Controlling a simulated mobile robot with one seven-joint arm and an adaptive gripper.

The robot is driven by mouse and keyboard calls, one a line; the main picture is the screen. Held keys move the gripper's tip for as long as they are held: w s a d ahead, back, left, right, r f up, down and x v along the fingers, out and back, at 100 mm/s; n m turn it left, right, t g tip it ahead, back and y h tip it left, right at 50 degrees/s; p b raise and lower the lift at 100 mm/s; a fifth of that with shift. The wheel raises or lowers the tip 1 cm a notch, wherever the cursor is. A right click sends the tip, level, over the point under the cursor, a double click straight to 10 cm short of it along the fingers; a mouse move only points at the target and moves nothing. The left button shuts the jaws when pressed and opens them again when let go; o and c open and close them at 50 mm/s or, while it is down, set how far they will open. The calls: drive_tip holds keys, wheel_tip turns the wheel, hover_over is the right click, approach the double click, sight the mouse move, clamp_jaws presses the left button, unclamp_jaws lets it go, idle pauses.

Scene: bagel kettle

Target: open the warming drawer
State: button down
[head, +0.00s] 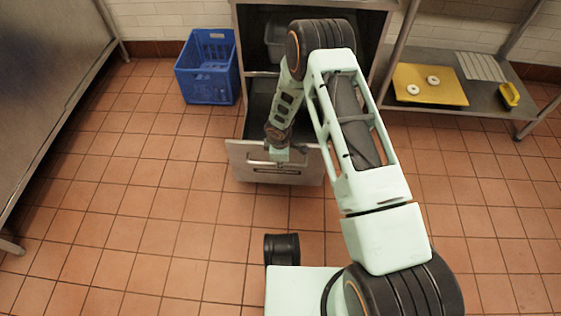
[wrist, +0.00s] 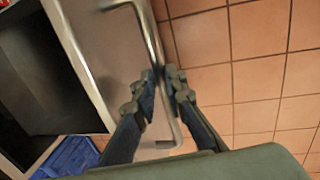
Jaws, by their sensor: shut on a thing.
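The warming drawer (head: 240,158) stands pulled out from the steel cabinet, with its dark inside showing behind the front panel. In the wrist view the drawer front (wrist: 88,30) runs diagonally beside the dark opening. Its bar handle (wrist: 146,35) passes between the two fingers of my gripper (wrist: 160,76), which is shut on it. In the head view my gripper (head: 279,154) is at the top of the drawer front, and my arm hides part of the drawer and cabinet.
A blue crate (head: 208,68) stands on the floor left of the cabinet. At the right, a low steel shelf (head: 440,118) bears a yellow board (head: 430,85) with two bagels. A steel table (head: 45,70) is at the left. The tiled floor before the drawer is clear.

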drive_tip(key=c, duration=2)
unclamp_jaws()
drive_tip(key=shift+o, duration=0.2)
drive_tip(key=shift+r, duration=0.1)
wheel_tip(320, 180, up, 12)
drive_tip(key=s, duration=0.2)
drive_tip(key=shift+s, duration=0.15)
